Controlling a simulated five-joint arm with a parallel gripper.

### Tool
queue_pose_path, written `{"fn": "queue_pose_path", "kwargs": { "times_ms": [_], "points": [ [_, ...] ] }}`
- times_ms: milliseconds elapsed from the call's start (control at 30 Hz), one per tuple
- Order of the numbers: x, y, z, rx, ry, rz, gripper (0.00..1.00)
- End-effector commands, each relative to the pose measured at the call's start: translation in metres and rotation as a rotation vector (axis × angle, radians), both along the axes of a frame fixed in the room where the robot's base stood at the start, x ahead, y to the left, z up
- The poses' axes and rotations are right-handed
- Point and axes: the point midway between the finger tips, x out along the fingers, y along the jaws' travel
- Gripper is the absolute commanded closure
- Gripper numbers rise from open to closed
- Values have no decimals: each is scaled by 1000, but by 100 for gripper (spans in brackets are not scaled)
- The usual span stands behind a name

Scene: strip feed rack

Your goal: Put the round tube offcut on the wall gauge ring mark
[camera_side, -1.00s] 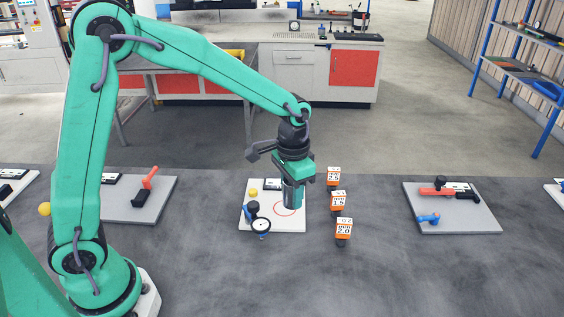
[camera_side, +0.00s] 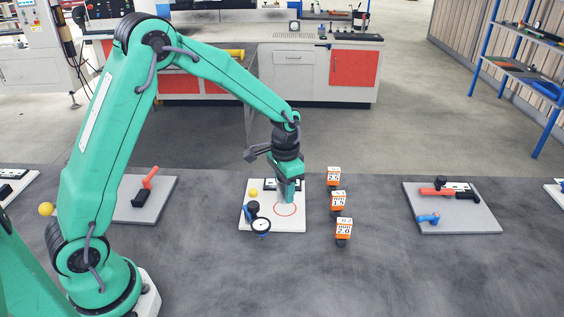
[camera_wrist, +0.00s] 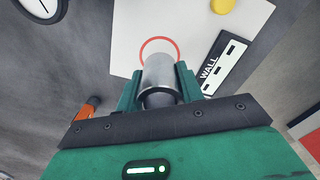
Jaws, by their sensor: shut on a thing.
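The round tube offcut (camera_wrist: 160,72) is a grey metal cylinder, held between the two fingers of my gripper (camera_wrist: 159,88) in the wrist view. In the side view my gripper (camera_side: 287,190) points down over the white wall gauge board, and the tube is mostly hidden by its fingers. The red ring mark (camera_side: 285,209) shows on the board just below and in front of the fingers. In the wrist view the ring mark (camera_wrist: 159,42) is partly covered by the tube's far end. I cannot tell whether the tube touches the board.
The white board (camera_side: 258,190) also carries a dial gauge (camera_side: 261,226), a yellow knob (camera_side: 253,193) and a WALL label (camera_wrist: 215,66). Orange thickness blocks (camera_side: 338,201) stand right of the board. A grey board with tools (camera_side: 455,215) lies further right, with clear bench between.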

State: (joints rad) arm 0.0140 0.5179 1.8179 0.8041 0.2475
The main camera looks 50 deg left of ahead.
Motion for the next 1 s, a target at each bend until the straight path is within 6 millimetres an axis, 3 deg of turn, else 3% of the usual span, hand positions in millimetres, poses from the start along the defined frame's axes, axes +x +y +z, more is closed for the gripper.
{"fn": "queue_pose_path", "kwargs": {
  "times_ms": [300, 767, 800, 867, 1000],
  "points": [
    [0, 0, -29, 0, 1, 0, 100],
    [0, 0, -33, 0, 0, 0, 100],
    [0, 0, -34, 0, 1, 0, 55],
    [-1, 0, -34, 0, 1, 0, 43],
    [-1, 0, -34, 0, 1, 0, 41]
  ]
}}
